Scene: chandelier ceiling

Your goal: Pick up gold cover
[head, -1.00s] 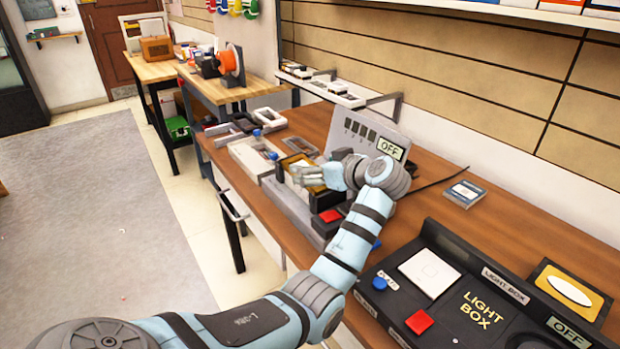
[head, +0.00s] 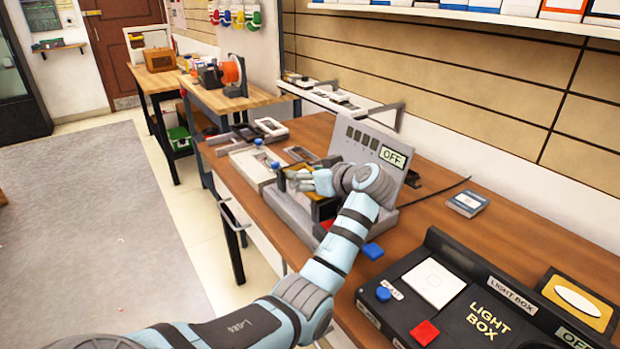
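A gold-edged, dark-framed piece (head: 284,187), which looks like the gold cover, is at the grey device with the "OFF" display. It is partly hidden by my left gripper (head: 302,181). My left arm reaches in from the lower left, and its pale fingers are over or against this piece. I cannot tell whether they are closed on it. My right gripper is not in view.
The grey device (head: 350,138) stands close behind my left gripper. The black light box (head: 465,300) fills the front right of the table. Grey and white frames (head: 250,165) lie to the left. A blue card (head: 467,202) lies at the right, with bare wood around it.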

